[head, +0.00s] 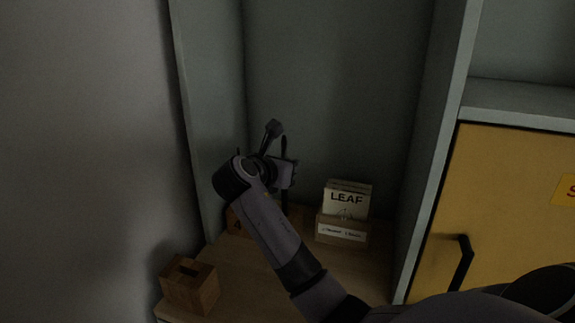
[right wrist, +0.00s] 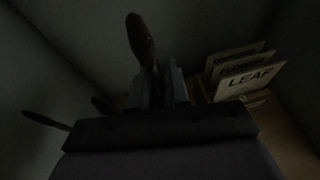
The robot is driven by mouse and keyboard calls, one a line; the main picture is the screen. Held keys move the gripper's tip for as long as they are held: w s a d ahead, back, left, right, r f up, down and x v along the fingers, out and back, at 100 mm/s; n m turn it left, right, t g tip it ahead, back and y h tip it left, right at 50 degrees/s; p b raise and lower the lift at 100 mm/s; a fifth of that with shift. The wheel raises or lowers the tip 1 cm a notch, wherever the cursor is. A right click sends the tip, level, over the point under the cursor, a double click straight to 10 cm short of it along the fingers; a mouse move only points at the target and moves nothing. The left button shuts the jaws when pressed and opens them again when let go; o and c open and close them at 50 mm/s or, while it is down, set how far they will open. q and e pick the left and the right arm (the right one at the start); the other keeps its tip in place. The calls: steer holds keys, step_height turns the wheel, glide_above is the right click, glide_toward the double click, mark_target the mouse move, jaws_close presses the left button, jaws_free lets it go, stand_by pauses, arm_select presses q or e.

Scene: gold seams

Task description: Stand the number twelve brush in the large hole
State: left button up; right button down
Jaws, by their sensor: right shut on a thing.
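In the right wrist view, a dark brush (right wrist: 140,38) stands up from between the fingers of my right gripper (right wrist: 160,90), head up and leaning slightly left. My right gripper (head: 284,172) is shut on it, in the back left of the alcove. In the head view two dark stalks rise at the gripper, one tilted with a thick head (head: 274,128), one thin and upright (head: 284,147). The number is not readable. A wooden block (head: 235,221) with a dark mark is mostly hidden behind my arm. Its holes do not show. My left gripper is out of view.
A wooden block with a dark slot (head: 190,284) stands at the front left edge of the wooden shelf (head: 235,270). A holder with LEAF cards (head: 346,199) stands right of the gripper. Other dark stalks (right wrist: 45,120) show at left. Walls close in both sides; a yellow door (head: 510,200) is right.

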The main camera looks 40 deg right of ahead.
steer(key=shift+f, duration=0.2)
steer(key=shift+f, duration=1.7)
steer(key=c, duration=1)
jaws_free()
steer(key=shift+v, duration=3.6)
steer(key=shift+f, duration=0.1)
